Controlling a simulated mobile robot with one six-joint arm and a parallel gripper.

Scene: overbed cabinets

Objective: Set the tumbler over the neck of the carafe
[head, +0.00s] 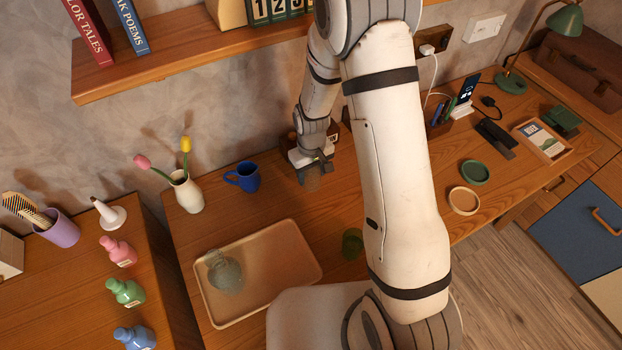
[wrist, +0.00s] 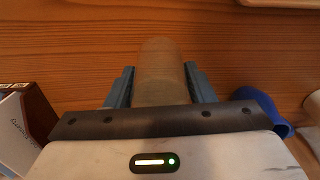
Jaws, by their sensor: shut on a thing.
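My gripper (head: 314,167) is at the back of the desk, right of the blue mug. It is shut on a smoky, see-through tumbler (head: 312,181), which hangs below the fingers. In the wrist view the tumbler (wrist: 162,70) sits between the two blue-grey fingers (wrist: 160,88). I cannot tell whether its base touches the desk. The greenish glass carafe (head: 226,275) stands on the left part of a tan tray (head: 290,240), to the left and nearer than my gripper. Its neck points up and left in the head view.
A blue mug (head: 243,177) and a tulip vase (head: 187,192) stand behind the tray. A green cup (head: 352,243) is right of the tray, partly behind my arm. A shelf (head: 180,58) overhangs the back. The tray's right half is clear.

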